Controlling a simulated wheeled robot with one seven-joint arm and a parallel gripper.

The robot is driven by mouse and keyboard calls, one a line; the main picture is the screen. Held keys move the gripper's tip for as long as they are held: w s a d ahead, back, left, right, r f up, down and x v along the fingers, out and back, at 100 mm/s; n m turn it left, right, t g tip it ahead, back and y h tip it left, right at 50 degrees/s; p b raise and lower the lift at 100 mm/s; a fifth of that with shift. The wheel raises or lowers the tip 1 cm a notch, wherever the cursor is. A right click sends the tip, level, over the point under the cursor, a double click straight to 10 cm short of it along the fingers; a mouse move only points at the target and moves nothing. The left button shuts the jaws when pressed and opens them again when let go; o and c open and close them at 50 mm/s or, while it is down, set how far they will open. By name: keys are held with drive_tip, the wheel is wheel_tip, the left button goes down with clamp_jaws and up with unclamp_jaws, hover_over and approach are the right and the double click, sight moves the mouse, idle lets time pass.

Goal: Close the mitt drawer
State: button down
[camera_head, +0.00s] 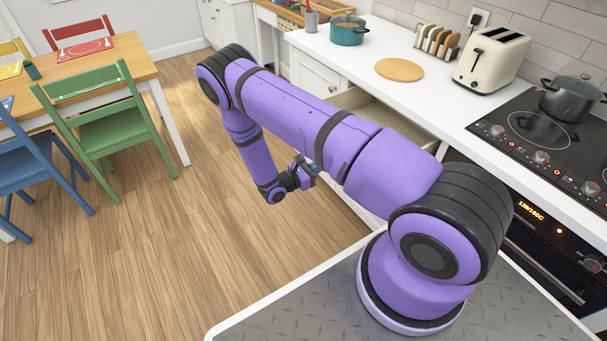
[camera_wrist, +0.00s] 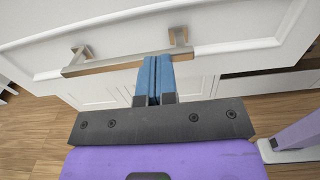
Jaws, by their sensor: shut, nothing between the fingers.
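The mitt drawer (camera_head: 395,118) stands open below the white counter in the head view. My arm hides its front and much of its inside, and I see no mitt. In the wrist view, a white drawer front (camera_wrist: 235,28) with a metal bar handle (camera_wrist: 105,67) fills the upper part. My gripper (camera_wrist: 157,66) is shut and empty, its blue fingertips overlapping the right part of the handle. I cannot tell whether they touch it. In the head view my gripper (camera_head: 308,168) is low in front of the cabinets, partly behind my arm.
The counter (camera_head: 345,62) holds a teal pot (camera_head: 347,31), a round board (camera_head: 399,70), a toaster (camera_head: 490,60) and a toast rack (camera_head: 436,41). A stove (camera_head: 540,128) is at right. A green chair (camera_head: 108,125) and table stand at left, with clear wooden floor (camera_head: 200,240) between.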

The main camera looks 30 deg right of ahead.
drive_tip(key=d, duration=1.9)
drive_tip(key=w+d, duration=0.1)
drive_tip(key=d, duration=0.9)
drive_tip(key=shift+d, duration=0.25)
drive_tip(key=shift+d+r, duration=0.1)
drive_tip(key=shift+d, duration=0.5)
drive_tip(key=shift+d+r, duration=0.1)
drive_tip(key=shift+w+a, duration=0.1)
drive_tip(key=shift+a, duration=0.45)
drive_tip(key=a, duration=1.3)
drive_tip(key=shift+s+a+f, duration=0.2)
drive_tip(key=shift+s+a, duration=0.15)
